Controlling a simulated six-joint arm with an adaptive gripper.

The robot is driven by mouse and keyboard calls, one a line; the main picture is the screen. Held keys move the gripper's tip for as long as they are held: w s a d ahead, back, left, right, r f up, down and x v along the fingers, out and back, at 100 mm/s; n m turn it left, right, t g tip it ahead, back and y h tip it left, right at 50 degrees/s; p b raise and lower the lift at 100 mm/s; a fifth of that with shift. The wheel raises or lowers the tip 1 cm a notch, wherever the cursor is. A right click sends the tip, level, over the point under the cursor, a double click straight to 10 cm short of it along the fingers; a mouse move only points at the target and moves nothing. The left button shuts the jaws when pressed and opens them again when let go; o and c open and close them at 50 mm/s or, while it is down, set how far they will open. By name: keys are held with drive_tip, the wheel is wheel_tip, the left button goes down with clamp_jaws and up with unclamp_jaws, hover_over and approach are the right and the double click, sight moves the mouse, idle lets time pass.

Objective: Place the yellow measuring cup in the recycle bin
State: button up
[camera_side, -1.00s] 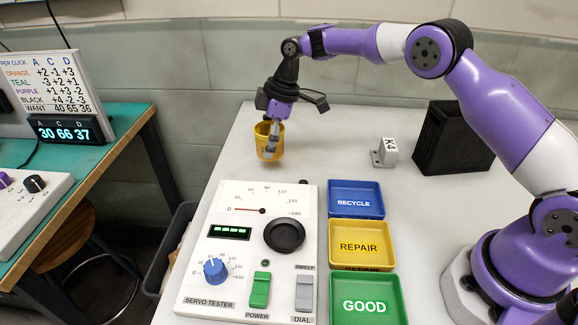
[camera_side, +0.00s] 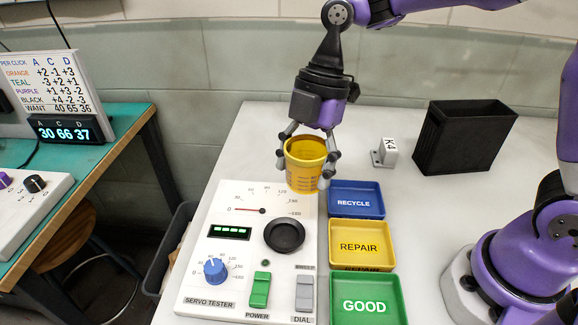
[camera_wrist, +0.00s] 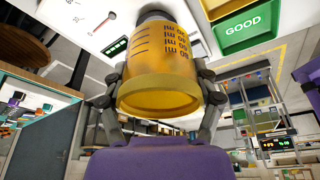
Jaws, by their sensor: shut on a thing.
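The yellow measuring cup (camera_side: 305,166) is upright between the fingers of my gripper (camera_side: 308,160), with its open rim up. My gripper is shut on it, one finger on each side, and holds it above the bench near the servo tester's upper right corner. The wrist view shows the cup (camera_wrist: 160,65) with dark volume marks, between both fingers. The blue recycle bin (camera_side: 356,189), a shallow tray labelled RECYCLE, is just to the right of and below the cup in the side view.
The yellow REPAIR tray (camera_side: 361,261) and green GOOD tray (camera_side: 368,279) are in line in front of the blue one. The servo tester (camera_side: 203,240) lies to the left. A small K4 block (camera_side: 386,152) and a black open box (camera_side: 463,140) stand behind to the right.

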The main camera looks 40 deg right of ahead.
drive_tip(key=s+d+n+g+h, duration=0.1)
drive_tip(key=s+d+n+g, duration=0.1)
drive_tip(key=s+n, duration=0.5)
hover_over(354, 210)
drive_tip(key=shift+m, duration=0.4)
drive_tip(key=f, duration=0.7)
drive_tip(key=shift+w+d, duration=0.3)
drive_tip(key=shift+d, duration=0.05)
drive_tip(key=shift+d+f, duration=0.1)
drive_tip(key=shift+f, duration=1.95)
drive_tip(key=o, duration=1.1)
drive_tip(key=shift+f, duration=0.15)
drive_tip(key=shift+o, duration=0.2)
drive_tip(key=shift+w, duration=0.1)
